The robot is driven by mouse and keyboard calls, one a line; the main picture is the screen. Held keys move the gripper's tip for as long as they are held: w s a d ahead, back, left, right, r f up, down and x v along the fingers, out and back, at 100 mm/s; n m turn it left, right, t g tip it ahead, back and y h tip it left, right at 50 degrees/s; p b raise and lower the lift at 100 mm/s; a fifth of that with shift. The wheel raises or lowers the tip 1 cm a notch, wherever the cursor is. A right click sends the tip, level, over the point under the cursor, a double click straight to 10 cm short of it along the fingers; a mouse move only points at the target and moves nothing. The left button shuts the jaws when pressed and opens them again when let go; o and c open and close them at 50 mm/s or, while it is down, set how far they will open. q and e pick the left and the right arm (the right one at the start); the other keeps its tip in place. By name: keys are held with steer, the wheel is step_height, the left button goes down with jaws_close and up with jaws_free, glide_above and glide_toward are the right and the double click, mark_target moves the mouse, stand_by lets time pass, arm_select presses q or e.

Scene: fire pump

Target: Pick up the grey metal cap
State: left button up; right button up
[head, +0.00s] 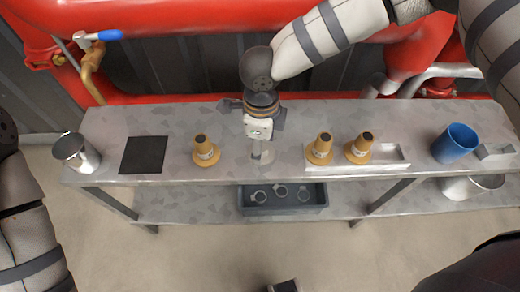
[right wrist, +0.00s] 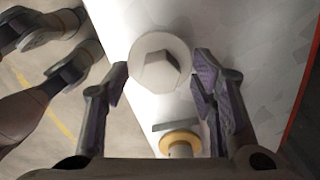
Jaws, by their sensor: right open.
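The grey metal cap (head: 262,152) stands on the metal table, under my right gripper (head: 255,118), which partly hides it in the head view. In the right wrist view the cap (right wrist: 160,62) is a pale round disc with a hexagonal top. It lies between the two spread fingers of my right gripper (right wrist: 160,80), with a gap on each side. The right gripper is open and points down at the cap. My left arm shows at the left edge of the head view, but its gripper is out of view.
An orange cone-shaped fitting (head: 205,151) stands left of the cap, beside a black square mat (head: 144,155) and a metal cup (head: 76,152). A blue cup (head: 455,143) is right. A grey bin (head: 283,211) sits below.

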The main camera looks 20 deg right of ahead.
steer(key=shift+f, duration=0.1)
jaws_close()
